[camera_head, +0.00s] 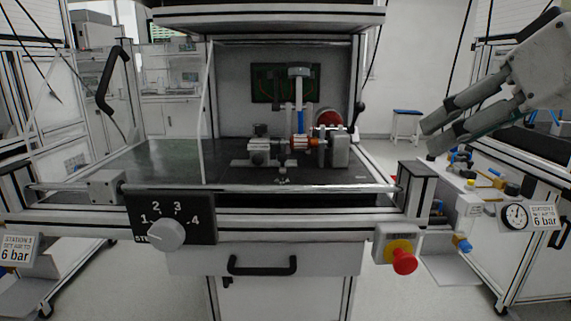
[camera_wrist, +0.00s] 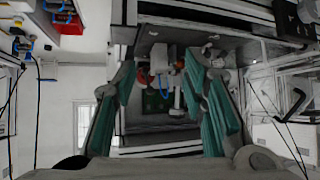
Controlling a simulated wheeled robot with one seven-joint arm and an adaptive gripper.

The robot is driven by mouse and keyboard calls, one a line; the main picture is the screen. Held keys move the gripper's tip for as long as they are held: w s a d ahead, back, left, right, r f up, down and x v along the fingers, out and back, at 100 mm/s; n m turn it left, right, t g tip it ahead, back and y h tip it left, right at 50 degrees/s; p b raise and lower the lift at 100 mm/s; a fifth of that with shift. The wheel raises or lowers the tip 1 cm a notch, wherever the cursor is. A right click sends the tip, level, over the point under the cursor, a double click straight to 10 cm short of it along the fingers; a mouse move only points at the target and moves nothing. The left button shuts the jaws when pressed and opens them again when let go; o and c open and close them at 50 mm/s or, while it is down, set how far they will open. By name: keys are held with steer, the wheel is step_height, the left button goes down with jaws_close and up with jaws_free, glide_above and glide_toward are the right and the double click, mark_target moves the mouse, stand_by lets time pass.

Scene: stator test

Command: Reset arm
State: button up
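My gripper (camera_head: 432,134) is raised at the right of the head view, in front of and to the right of the test station. Its two grey fingers point left and slightly down, with a gap between them. In the wrist view my gripper (camera_wrist: 159,68) shows two teal-lined fingers spread apart, with nothing held between them. The stator test fixture (camera_head: 339,148) stands on the dark station bench (camera_head: 330,180), well away from the fingers. It shows beyond the finger gap in the wrist view.
A rotary knob (camera_head: 167,235) and a red emergency button (camera_head: 404,261) are on the station front. A metal rail (camera_head: 270,188) crosses the front edge. A clear panel (camera_head: 172,115) with a black handle (camera_head: 108,82) stands at left. A side bench (camera_head: 475,195) with fittings lies below my gripper.

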steer(key=s+a+f+m+g+h+p, duration=0.1)
steer(key=s+f+m+g+h, duration=0.25)
steer(key=s+f+g, duration=1.25)
steer(key=s+r+t+p, duration=0.3)
steer(key=r+t+p, duration=0.7)
steer(key=r+p, duration=1.8)
steer(key=p, duration=0.5)
steer(key=shift+s+d+r, duration=0.15)
steer(key=shift+s, duration=0.05)
steer(key=shift+n+y, duration=0.25)
